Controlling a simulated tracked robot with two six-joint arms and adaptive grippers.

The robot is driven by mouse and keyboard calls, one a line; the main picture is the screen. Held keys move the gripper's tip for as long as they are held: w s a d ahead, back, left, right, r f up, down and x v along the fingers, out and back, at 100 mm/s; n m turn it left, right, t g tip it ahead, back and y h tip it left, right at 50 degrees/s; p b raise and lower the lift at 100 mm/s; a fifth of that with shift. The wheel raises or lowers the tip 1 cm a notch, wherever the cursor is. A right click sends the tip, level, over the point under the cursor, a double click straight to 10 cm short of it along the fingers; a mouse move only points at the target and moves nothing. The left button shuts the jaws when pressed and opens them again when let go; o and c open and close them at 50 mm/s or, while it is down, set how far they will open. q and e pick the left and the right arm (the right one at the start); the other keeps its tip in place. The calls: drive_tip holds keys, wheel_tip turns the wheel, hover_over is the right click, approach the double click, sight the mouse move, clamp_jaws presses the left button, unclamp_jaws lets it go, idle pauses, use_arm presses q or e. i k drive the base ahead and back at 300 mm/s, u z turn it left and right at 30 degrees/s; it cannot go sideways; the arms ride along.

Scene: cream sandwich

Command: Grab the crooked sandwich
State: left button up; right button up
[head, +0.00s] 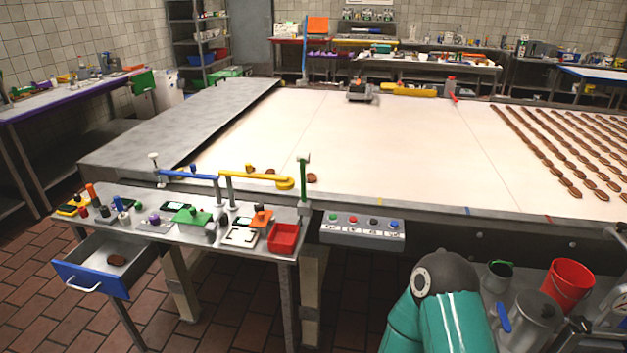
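Brown oval sandwiches (572,150) lie in several rows at the right of the wide pale belt (390,150). A few loose brown pieces lie at the belt's near left edge: one (312,178) right of the green post, and others (270,171) by the yellow bar. I cannot tell at this size which sandwich is crooked. A teal link of one of my arms shows at the bottom, right of centre. Neither of my grippers is in view.
A side table (150,236) with small tools and a red bin (284,238) stands at the near left. A button panel (362,227) is on the belt's front edge. A red bucket (568,285) and a grey pot (530,320) stand at the lower right. The middle belt is clear.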

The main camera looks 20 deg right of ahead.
sight(312, 178)
drive_tip(key=z, duration=0.05)
drive_tip(key=i, duration=1)
drive_tip(key=u, duration=0.1)
